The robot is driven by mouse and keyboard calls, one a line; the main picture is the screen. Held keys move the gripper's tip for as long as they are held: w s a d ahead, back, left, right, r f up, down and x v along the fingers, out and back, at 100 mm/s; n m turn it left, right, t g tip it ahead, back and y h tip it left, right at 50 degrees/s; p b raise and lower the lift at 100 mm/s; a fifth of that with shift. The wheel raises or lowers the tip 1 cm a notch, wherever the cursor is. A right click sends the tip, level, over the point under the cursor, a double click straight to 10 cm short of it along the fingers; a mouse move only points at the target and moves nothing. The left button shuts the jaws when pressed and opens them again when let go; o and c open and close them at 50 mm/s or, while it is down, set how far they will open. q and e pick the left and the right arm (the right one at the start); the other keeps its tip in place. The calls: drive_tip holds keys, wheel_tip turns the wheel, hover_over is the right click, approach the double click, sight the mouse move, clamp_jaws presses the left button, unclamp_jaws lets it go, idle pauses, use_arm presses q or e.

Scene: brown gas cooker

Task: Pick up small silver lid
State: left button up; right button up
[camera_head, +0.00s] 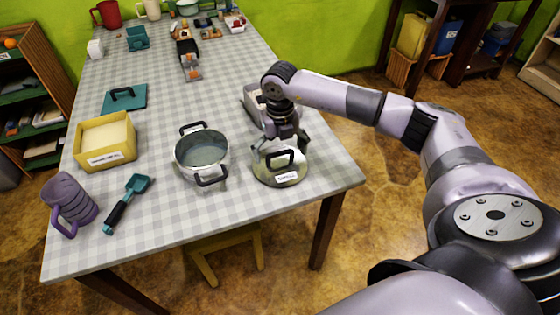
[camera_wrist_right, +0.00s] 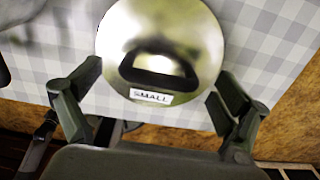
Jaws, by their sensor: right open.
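The small silver lid (camera_head: 268,172) lies on the checkered tabletop near its right edge, with a black loop handle and a white label. In the right wrist view the lid (camera_wrist_right: 190,35) fills the upper middle, and its label reads "SMALL". My right gripper (camera_head: 281,140) hangs just behind and over the lid in the head view. In the wrist view the right gripper (camera_wrist_right: 148,100) is open, with its fingers spread on either side of the lid's near part and nothing between them gripped. My left gripper is not in view.
A silver pot (camera_head: 202,155) with black handles stands left of the lid. A grey container (camera_head: 252,103), partly hidden, sits behind my gripper. A yellow box (camera_head: 105,140), purple mug (camera_head: 69,201) and teal-headed utensil (camera_head: 127,202) are further left. The front of the table is clear.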

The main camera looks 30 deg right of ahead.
drive_tip(key=shift+f, duration=0.75)
drive_tip(key=shift+c, duration=0.4)
drive_tip(key=c, duration=1.3)
drive_tip(key=shift+r, duration=0.15)
